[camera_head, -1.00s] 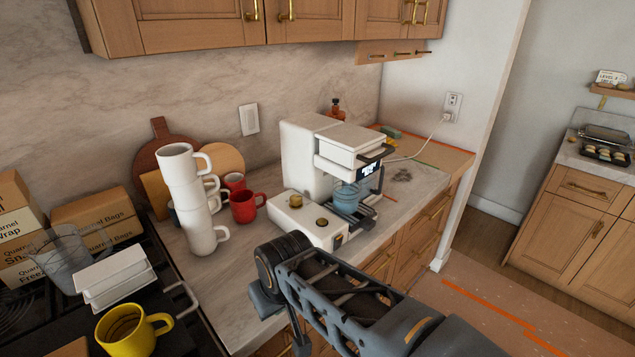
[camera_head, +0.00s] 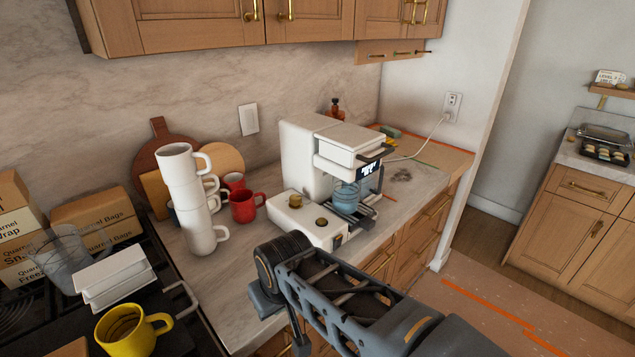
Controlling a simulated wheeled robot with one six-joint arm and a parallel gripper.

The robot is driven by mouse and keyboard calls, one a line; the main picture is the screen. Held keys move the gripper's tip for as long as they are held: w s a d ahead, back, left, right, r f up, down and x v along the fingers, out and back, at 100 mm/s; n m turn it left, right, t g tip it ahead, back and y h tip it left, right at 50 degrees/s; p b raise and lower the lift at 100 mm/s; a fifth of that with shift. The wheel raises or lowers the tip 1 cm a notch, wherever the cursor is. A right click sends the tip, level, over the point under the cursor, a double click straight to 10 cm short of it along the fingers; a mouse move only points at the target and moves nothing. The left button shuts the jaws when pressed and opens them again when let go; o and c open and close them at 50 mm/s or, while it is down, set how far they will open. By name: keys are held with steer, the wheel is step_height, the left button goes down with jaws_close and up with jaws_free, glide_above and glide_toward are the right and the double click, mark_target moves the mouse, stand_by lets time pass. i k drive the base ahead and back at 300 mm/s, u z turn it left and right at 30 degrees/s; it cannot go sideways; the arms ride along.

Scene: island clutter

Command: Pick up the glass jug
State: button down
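A clear glass jug-like vessel (camera_head: 62,262) stands at the left by the cardboard boxes, over the dark stovetop; a white stacked object is in front of its right side. A bluish glass vessel (camera_head: 346,198) sits under the spout of the white coffee machine (camera_head: 308,160). I cannot tell for certain which of the two is the glass jug. My arm reaches up from the lower right and bends down in front of the counter. My gripper is not visible; no fingertips show.
A tall stack of white mugs (camera_head: 200,237) and a red mug (camera_head: 242,206) stand left of the machine. A yellow mug (camera_head: 122,334) is at the lower left. Cardboard boxes (camera_head: 92,217) stand behind the stovetop. Marble counter (camera_head: 235,285) is clear in front of the mugs. Wooden cabinets hang above.

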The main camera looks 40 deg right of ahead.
mark_target(345, 196)
steer(key=u, duration=0.05)
steer(key=k, duration=0.5)
steer(key=u, duration=2.7)
steer(key=k, duration=1.5)
steer(key=z, duration=1.15)
